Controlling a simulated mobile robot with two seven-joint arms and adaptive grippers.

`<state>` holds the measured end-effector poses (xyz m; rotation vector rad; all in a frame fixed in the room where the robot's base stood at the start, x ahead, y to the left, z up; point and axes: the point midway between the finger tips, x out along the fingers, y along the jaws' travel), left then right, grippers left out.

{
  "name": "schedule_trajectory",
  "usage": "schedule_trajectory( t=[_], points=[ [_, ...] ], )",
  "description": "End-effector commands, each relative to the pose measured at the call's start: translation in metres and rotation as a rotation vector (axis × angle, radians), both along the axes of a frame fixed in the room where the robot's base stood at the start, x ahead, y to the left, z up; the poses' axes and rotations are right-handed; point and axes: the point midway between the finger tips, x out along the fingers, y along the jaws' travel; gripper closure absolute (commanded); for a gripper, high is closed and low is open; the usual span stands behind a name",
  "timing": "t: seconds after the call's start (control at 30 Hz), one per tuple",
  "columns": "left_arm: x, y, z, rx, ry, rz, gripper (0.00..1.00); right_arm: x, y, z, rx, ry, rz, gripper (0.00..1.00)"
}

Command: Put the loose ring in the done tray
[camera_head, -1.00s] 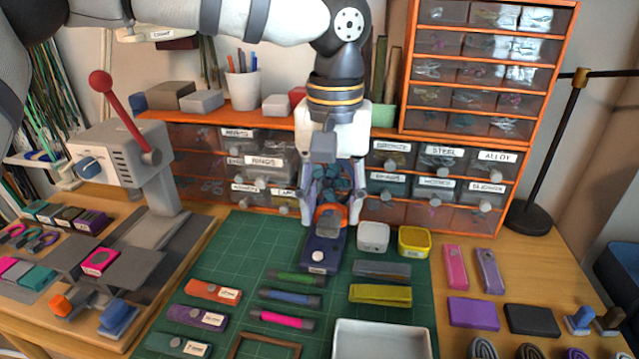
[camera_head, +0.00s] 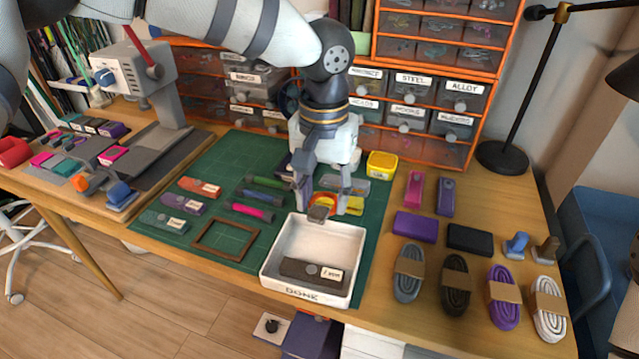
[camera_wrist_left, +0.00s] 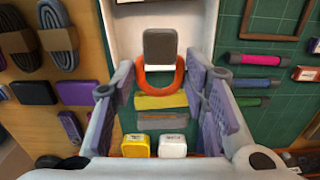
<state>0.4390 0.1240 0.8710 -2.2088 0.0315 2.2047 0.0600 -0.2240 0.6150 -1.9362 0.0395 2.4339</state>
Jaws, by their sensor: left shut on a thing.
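My left gripper (camera_head: 324,204) is shut on an orange ring (camera_head: 320,200) with a grey block (camera_head: 318,213) on it. It holds them above the green mat, at the back edge of the done tray (camera_head: 275,245). The tray is white, with a "DONE" label on its front, and a dark grey labelled piece (camera_head: 312,271) lies in it. In the left wrist view, the orange ring (camera_wrist_left: 142,84) shows as a U below the grey block (camera_wrist_left: 160,46), between the purple fingers. The tray's white surface (camera_wrist_left: 128,40) lies beyond. My right gripper is not in view.
A wooden frame (camera_head: 197,237) lies left of the tray, with several coloured tools behind it. Purple (camera_head: 415,226) and black (camera_head: 468,238) blocks and several cord bundles (camera_head: 409,272) lie to the right. A yellow box (camera_head: 381,165) and drawers (camera_head: 450,94) stand behind.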

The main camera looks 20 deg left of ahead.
Motion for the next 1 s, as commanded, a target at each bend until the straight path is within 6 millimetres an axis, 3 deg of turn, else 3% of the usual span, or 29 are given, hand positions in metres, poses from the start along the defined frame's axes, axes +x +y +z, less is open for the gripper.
schedule_trajectory(
  t=[0.6,1.0],
  points=[
    [-0.001,0.0,-0.081,-0.001,0.006,-0.002,0.79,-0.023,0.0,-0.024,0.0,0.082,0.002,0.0],
    [0.0,0.0,-0.092,0.0,0.0,-0.001,0.79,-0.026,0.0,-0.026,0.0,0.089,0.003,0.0]
  ],
)
